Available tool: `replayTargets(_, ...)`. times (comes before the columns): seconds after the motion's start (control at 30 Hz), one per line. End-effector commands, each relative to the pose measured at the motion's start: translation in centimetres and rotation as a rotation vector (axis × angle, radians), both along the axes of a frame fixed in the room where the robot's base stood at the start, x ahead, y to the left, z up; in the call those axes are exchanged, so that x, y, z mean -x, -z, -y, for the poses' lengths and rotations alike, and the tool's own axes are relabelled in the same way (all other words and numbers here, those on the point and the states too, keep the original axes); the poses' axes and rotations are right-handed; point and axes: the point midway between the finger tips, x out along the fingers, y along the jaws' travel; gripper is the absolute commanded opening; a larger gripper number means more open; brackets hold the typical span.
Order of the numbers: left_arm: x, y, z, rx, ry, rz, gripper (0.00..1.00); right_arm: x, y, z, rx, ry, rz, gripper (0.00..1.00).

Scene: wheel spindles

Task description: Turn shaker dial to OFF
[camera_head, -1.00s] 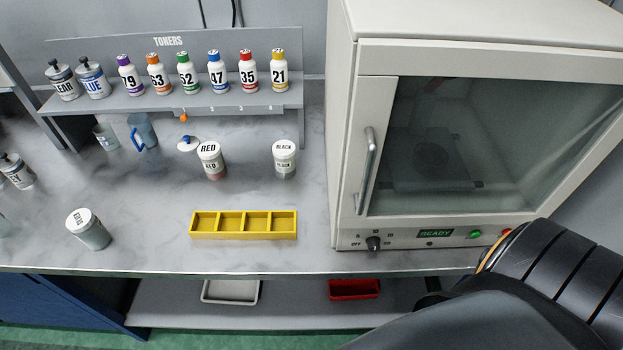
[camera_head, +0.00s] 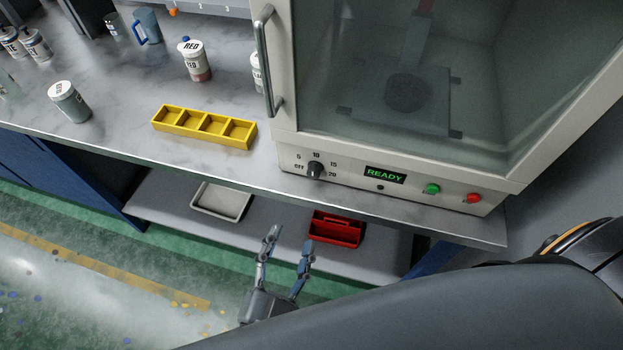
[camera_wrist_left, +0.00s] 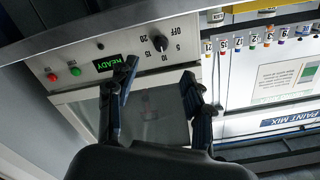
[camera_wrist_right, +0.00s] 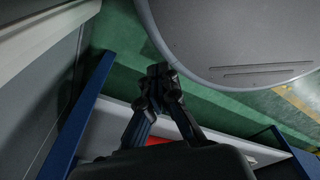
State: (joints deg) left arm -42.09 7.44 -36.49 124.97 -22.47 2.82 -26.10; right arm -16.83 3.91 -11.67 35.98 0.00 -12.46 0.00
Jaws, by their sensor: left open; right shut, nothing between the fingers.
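The shaker (camera_head: 400,90) is a pale cabinet with a glass door. Its dark dial (camera_head: 315,170) is on the front panel, ringed by OFF, 5, 10, 15 and 20; I cannot tell surely which mark it points to. The dial also shows in the left wrist view (camera_wrist_left: 160,43). My left gripper (camera_head: 289,243) is open and empty, below and in front of the dial, apart from it. In the left wrist view its fingers (camera_wrist_left: 163,88) frame the door glass below the panel. My right gripper (camera_wrist_right: 163,75) is shut and empty, near the lower shelf.
A green READY display (camera_head: 385,174), green button (camera_head: 432,188) and red button (camera_head: 473,198) sit right of the dial. A door handle (camera_head: 265,60) juts out above. A yellow tray (camera_head: 204,127) is on the counter; a red tray (camera_head: 337,229) and white tray (camera_head: 221,201) are on the lower shelf.

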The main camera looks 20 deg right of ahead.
Motion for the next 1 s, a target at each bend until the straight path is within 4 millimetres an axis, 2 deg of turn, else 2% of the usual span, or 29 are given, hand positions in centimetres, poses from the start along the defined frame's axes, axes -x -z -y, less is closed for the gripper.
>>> replayTargets(0.07,-0.2,-0.9,0.1,0.007,-0.001,0.017,0.51,-0.1,0.0,-0.1,-0.001,-0.001,0.001,0.0)
replayTargets(0.17,-1.1,-1.2,0.7,0.008,-0.003,0.023,0.51,0.1,-0.2,0.1,0.002,-0.002,-0.002,0.0)
replayTargets(0.43,-5.6,-1.3,3.7,0.008,-0.003,0.022,0.51,1.1,-1.2,1.4,0.018,0.0,-0.02,0.0)
replayTargets(0.7,-9.7,-1.1,6.5,0.008,-0.002,0.019,0.51,1.2,-1.9,1.6,0.021,0.001,-0.02,0.0)
replayTargets(1.0,-11.4,-0.9,7.6,0.007,-0.003,0.016,0.51,1.1,-2.1,1.5,0.018,0.001,-0.019,0.0)
